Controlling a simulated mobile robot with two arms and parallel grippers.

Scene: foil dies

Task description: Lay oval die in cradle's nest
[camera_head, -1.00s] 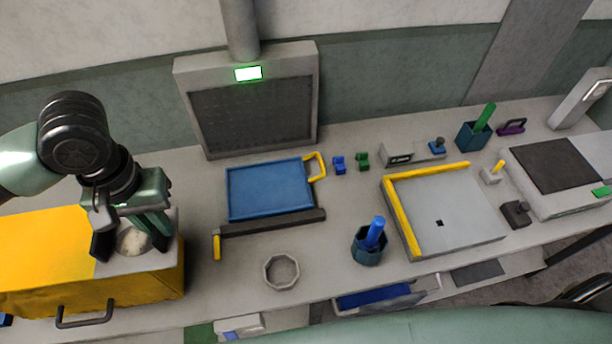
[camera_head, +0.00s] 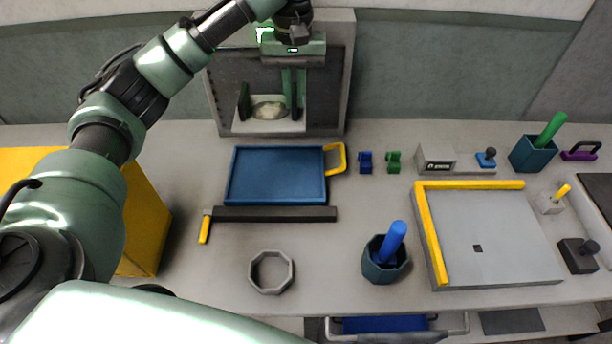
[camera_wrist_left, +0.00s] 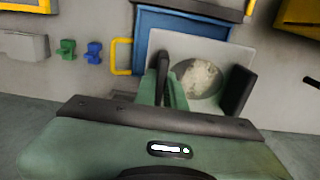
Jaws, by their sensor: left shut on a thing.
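A pale, flat, squarish piece with a speckled cream oval, which I take for the oval die (camera_head: 268,111), is held at my left gripper (camera_head: 269,104). The two fingers stand on either side of the oval, in front of the dark panel at the back. The die also shows in the left wrist view (camera_wrist_left: 201,80), between the dark fingertips, with the blue board behind it. I cannot tell for sure which object is the cradle; an empty octagonal grey ring (camera_head: 271,272) lies on the bench at the front. My right gripper is not in view.
A blue board (camera_head: 275,175) with a yellow handle lies behind a dark bar (camera_head: 275,214). A teal cup (camera_head: 386,265) holds a blue rod. A grey plate (camera_head: 500,235) with yellow edges lies at right. A yellow box (camera_head: 148,215) stands at left. Bench around the ring is clear.

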